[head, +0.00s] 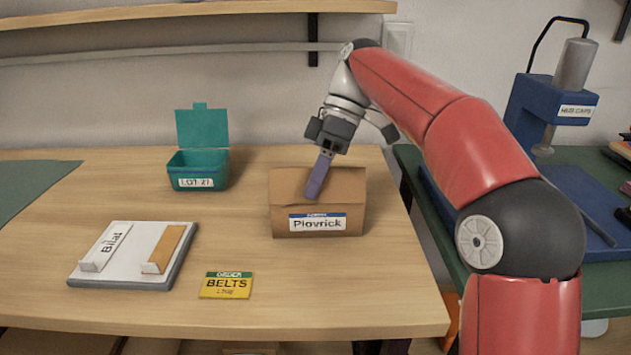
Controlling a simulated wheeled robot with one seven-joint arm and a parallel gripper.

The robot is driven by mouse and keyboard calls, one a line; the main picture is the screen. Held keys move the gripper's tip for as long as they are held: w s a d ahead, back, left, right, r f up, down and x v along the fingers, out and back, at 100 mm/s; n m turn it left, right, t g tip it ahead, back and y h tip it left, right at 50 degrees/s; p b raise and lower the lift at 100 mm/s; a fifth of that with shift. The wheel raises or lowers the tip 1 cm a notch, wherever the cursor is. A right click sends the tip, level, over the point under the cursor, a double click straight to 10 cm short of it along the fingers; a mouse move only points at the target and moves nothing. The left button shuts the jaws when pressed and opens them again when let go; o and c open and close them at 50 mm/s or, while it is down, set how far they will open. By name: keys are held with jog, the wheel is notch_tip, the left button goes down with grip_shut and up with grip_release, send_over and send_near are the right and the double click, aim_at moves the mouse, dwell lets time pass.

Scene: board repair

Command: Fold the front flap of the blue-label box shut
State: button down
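The blue-label box (279,222) is brown cardboard and stands on the wooden bench. Its front bears a white label with a blue top band reading "Plavrick" (317,223). A brown flap (286,184) spans the top of the box above the label; I cannot tell whether it lies fully flat. My gripper (314,190) reaches down from above, with its purple-grey fingers showing as one narrow bar, shut and holding nothing. The fingertips overlap the flap near its front edge and appear to touch it. They hide part of the flap.
A teal bin (197,171) with raised lid stands behind left. A grey-white tray (125,276) with two holders and a yellow "BELTS" card (227,286) lie in front left. A blue press (545,110) stands right on a green table. Bench around the box's left side is clear.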

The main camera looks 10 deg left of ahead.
jog(key=shift+w+f+g, duration=0.1)
jog(key=shift+w+g, duration=0.05)
jog(key=shift+g, duration=0.35)
jog(key=c, duration=1.6)
grip_release()
jog(key=shift+c, duration=0.2)
